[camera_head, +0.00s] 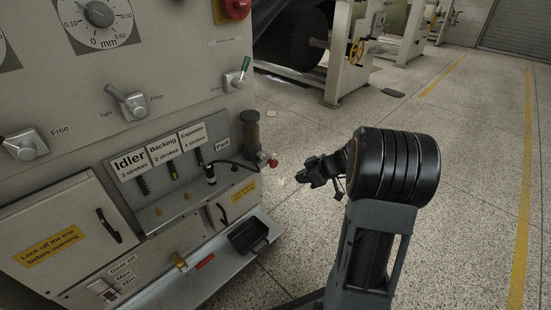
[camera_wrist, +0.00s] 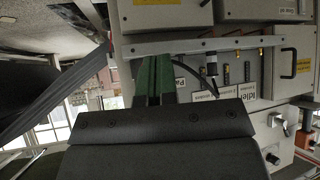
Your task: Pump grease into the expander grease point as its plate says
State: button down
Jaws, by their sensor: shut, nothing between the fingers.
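The Expander plate (camera_head: 192,137) stands right of the Backing plate (camera_head: 164,149) and the Idler plate (camera_head: 131,164); the Park plate (camera_head: 222,145) is at the far right. A black coupler with a white ring (camera_head: 210,175) stands in the Expander column, apparently on its grease point; exact seating cannot be told. It also shows in the wrist view (camera_wrist: 211,66). A hose (camera_head: 238,163) runs from it toward the grease pump (camera_head: 250,132), whose lever ends in a red knob (camera_head: 273,162). My gripper (camera_head: 304,176) is shut and empty, right of the knob and apart from it.
A black tray (camera_head: 248,235) juts from the panel's lower ledge. Cabinet doors with handles (camera_head: 109,225) and switch levers (camera_head: 236,80) are to the left and above. The floor to the right of my arm is clear, with yellow lines.

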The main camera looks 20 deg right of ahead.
aim_at(272, 163)
jog(key=m, duration=0.5)
jog(key=s+m, duration=0.1)
jog(key=m, duration=0.4)
jog(key=s+m+p, duration=0.1)
jog(key=m, duration=0.4)
jog(key=shift+a+f+y, duration=0.3)
jog(key=shift+a+f, duration=0.05)
jog(key=w+a+p, duration=0.1)
jog(key=w+a, duration=0.2)
jog(key=w, duration=0.5)
jog(key=shift+a, duration=0.35)
dwell(1.4)
jog(key=shift+w+a, duration=0.2)
jog(key=shift+w, duration=0.15)
